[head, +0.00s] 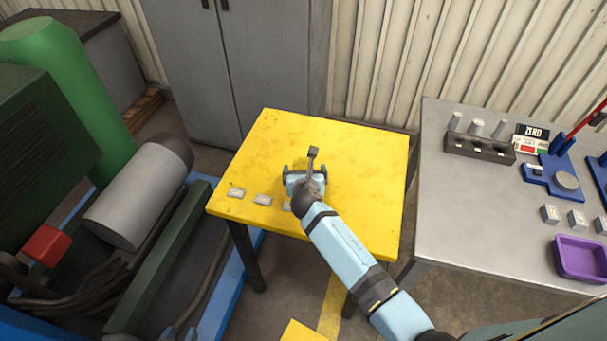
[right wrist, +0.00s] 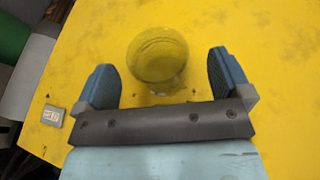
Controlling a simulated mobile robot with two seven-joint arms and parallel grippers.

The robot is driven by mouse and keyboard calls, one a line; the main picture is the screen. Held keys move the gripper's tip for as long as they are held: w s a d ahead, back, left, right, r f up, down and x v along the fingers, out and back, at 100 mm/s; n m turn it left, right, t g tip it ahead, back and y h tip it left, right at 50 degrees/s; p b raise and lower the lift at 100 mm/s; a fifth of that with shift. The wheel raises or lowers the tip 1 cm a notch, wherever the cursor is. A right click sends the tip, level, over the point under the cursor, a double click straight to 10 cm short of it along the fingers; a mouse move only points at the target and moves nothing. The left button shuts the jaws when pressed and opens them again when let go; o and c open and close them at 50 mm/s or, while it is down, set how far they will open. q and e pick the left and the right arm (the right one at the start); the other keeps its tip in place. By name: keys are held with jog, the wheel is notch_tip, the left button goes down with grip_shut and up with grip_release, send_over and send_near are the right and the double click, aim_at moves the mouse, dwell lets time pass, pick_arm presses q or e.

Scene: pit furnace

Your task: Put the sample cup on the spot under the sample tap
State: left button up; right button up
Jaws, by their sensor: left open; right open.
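A clear, round glass-like cup (right wrist: 158,55), which looks like the sample cup, stands on the yellow table (head: 360,165). My right gripper (head: 305,171) is low over the middle of that table. In the right wrist view my right gripper (right wrist: 161,62) is open, with one finger on each side of the cup and gaps on both sides. In the head view I cannot make out the cup at the gripper. I cannot identify the sample tap or the spot under it in either view. My left gripper is not in view.
Small grey labelled plates (head: 263,200) lie along the yellow table's front edge. A grey bench (head: 470,215) at right holds a dark rack (head: 478,147), a blue device (head: 552,178) and a purple tray (head: 581,258). Machinery with a grey cylinder (head: 135,205) stands at left.

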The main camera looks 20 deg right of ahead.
aim_at(303, 162)
jog(key=x, duration=0.3)
jog(key=shift+w+a+f, duration=0.1)
jog(key=shift+w, duration=0.1)
jog(key=shift+c, duration=0.5)
jog(key=c, duration=1)
jog(key=shift+o, duration=0.2)
